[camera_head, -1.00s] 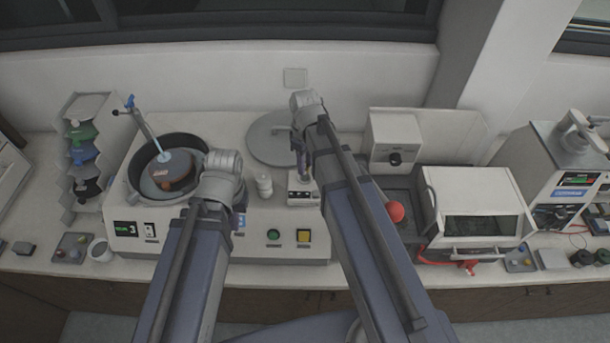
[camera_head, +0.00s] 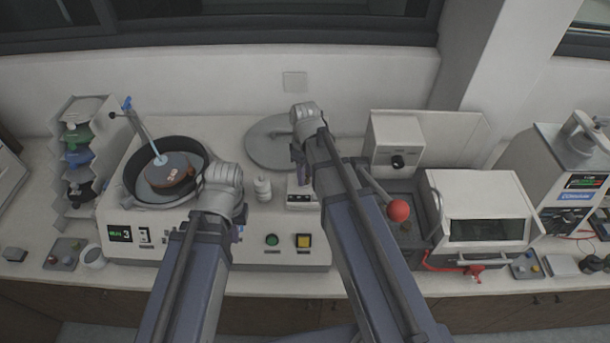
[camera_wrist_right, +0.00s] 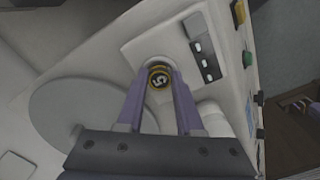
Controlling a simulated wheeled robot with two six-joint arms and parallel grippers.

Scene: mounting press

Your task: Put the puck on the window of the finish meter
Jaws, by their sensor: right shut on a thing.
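In the right wrist view my right gripper (camera_wrist_right: 160,90) is shut on a small round puck (camera_wrist_right: 159,79) with a gold rim and a dark face marked like a 5. The puck is over the pale top of the finish meter (camera_wrist_right: 190,48), beside its dark display and buttons; I cannot tell whether it touches. The window is hidden under the puck. In the head view the meter (camera_head: 301,197) is partly behind my right arm, and my right gripper (camera_head: 297,158) hangs above it. My left gripper (camera_head: 215,185) is near the polishing bowl, its fingers hidden.
The polishing bowl (camera_head: 143,190) is at left, its display lit. A white bottle (camera_head: 262,188) stands close left of the meter. A round grey lid (camera_head: 265,143) lies behind it. A red-knobbed lever (camera_head: 398,211) and a white cabinet (camera_head: 480,200) are to the right.

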